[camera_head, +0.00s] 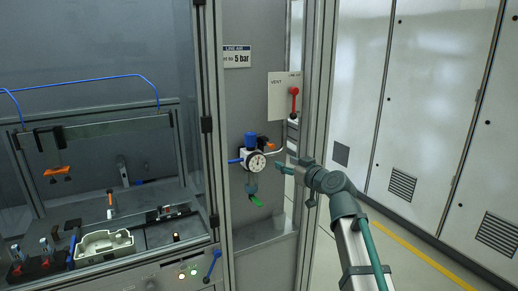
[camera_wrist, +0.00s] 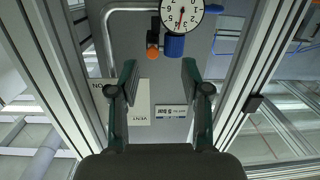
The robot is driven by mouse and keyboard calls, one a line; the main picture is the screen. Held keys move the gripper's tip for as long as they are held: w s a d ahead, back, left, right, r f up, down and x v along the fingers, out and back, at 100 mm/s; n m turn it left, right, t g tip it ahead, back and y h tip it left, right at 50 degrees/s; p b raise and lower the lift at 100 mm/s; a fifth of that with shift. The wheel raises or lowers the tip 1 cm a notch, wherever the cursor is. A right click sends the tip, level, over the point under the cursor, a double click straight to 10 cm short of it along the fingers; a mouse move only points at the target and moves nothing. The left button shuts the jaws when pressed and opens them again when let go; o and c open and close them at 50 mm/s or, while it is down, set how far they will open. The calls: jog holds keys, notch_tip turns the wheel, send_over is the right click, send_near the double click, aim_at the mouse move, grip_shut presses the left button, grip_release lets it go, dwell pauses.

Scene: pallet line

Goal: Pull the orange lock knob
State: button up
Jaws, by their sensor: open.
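The orange lock knob (camera_head: 270,146) is a small knob at the upper right of the air unit, beside the blue regulator knob (camera_head: 250,140) and above the white dial gauge (camera_head: 257,162). In the wrist view, which looks upside down, the orange knob (camera_wrist: 153,54) shows as a small orange end next to the blue knob (camera_wrist: 174,46). My gripper (camera_head: 282,166) is just right of the unit. In the wrist view my gripper (camera_wrist: 159,72) is open, with its two fingers apart and nothing between the tips; the orange knob appears just beyond them.
A red vent lever (camera_head: 294,95) is above my gripper on the panel. A metal frame post (camera_head: 318,90) stands close to my arm. White cabinets (camera_head: 430,100) are at the right.

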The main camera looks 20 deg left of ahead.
aim_at(273, 147)
jog(key=shift+n+t+y, duration=0.3)
jog(key=shift+n+t, duration=0.3)
jog(key=shift+n, duration=0.2)
jog(key=p+x, duration=0.1)
jog(key=x, duration=0.2)
jog(key=r+p+x, duration=0.1)
jog(key=x, duration=0.3)
jog(key=r+p+x, duration=0.1)
jog(key=x, duration=0.2)
jog(key=shift+w+r, duration=0.1)
jog(key=shift+w, duration=0.45)
jog(key=shift+w+a+p, duration=0.3)
jog(key=shift+a, duration=0.15)
jog(key=shift+c, duration=0.3)
grip_shut()
